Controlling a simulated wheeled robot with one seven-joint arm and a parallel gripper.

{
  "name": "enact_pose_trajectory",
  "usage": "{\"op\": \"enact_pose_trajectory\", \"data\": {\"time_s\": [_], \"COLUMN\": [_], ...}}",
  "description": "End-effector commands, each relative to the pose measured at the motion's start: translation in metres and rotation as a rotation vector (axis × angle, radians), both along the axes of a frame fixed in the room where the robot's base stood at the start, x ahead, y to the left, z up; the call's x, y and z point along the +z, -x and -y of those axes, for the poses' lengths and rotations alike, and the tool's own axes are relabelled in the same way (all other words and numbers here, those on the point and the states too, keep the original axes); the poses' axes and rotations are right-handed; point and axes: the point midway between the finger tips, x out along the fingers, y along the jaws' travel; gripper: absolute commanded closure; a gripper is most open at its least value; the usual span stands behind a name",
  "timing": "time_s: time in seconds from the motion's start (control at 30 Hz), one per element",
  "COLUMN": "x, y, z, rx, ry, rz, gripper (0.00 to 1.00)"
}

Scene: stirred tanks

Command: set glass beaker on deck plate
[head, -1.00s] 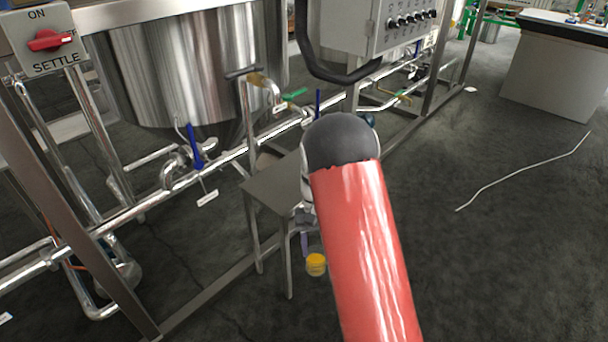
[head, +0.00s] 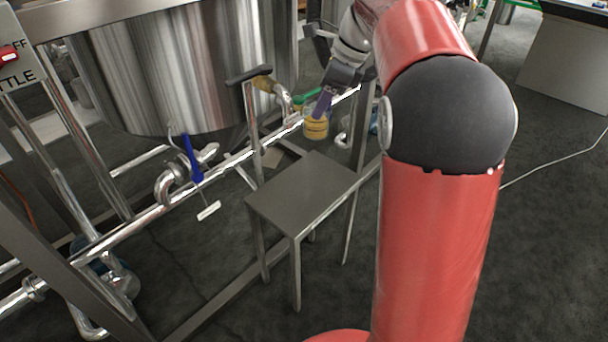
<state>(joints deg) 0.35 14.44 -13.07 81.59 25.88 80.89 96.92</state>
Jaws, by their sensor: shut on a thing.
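My gripper (head: 318,108) is shut on a small beaker with yellow-amber contents (head: 316,128). The beaker looks upright and is held in the air, apart from the plate. In the picture it shows just above the far edge of the deck plate (head: 303,196), a flat grey metal top on thin legs. How far it is above or behind the plate I cannot tell. The plate's top is bare. The fingers partly cover the beaker's upper side.
A large steel tank (head: 180,70) stands behind left, with shiny pipes (head: 130,218) and a blue-handled valve (head: 193,158) below it. A green-handled valve (head: 305,98) and an upright T-handle (head: 249,78) are close to the plate's back. Dark floor is open in front.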

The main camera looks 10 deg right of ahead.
Motion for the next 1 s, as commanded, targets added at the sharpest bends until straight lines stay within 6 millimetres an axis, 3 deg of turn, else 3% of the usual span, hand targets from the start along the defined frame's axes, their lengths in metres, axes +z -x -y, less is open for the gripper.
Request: {"op": "enact_pose_trajectory", "data": {"time_s": [0.13, 0.4, 0.6, 0.87, 1.0], "x": [-0.022, -0.095, -0.139, -0.159, -0.18], "y": [0.001, 0.002, 0.002, 0.001, 0.001], "z": [0.0, 0.0, 0.0, 0.0, 0.0], "rx": [-0.021, -0.019, -0.018, -0.019, -0.017], "ry": [0.0, 0.0, 0.001, 0.001, 0.001], "rz": [-0.006, -0.007, -0.006, -0.003, -0.006], "gripper": [0.98, 0.98, 0.98, 0.98, 0.98]}}
